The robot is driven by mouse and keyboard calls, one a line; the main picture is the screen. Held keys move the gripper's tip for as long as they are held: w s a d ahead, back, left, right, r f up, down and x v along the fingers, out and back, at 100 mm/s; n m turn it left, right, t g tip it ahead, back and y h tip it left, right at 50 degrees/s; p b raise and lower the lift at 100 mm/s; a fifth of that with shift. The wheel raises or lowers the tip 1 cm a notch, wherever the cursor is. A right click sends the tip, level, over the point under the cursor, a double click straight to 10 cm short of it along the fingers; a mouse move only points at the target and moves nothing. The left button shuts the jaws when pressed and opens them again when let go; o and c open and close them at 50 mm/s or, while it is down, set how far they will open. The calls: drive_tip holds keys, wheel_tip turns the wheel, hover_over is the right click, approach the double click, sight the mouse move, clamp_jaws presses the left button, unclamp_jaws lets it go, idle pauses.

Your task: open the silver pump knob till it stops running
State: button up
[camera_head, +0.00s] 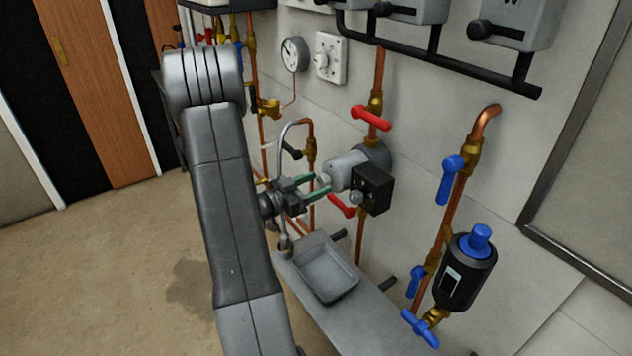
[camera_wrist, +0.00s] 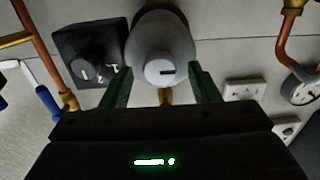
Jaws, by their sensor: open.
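The silver pump knob (camera_wrist: 160,72) is a small round knob with a dark slot lying across its face. It sits at the front of the grey pump (camera_head: 347,168), and in the head view the knob (camera_head: 324,179) shows just at the fingertips. My gripper (camera_head: 319,185) is open, its green-lined fingers pointing at the pump. In the wrist view the fingers of my gripper (camera_wrist: 160,80) stand on both sides of the knob, with a gap on each side. Whether the fingertips reach past the knob's face is hard to tell.
A black control box (camera_head: 372,188) with a dial is fixed to the pump. Red levers sit above (camera_head: 371,118) and below (camera_head: 341,206) it. A grey tray (camera_head: 325,272) lies beneath. A blue-handled pipe branch (camera_head: 449,180) stands to the right. A curved grey tube rises close to my gripper.

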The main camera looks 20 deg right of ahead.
drive_tip(key=shift+w+d, duration=0.1)
drive_tip(key=shift+d, duration=0.25)
drive_tip(key=shift+c, duration=0.3)
drive_tip(key=c, duration=0.9)
drive_tip(key=shift+f+b, duration=0.1)
drive_tip(key=shift+b, duration=0.2)
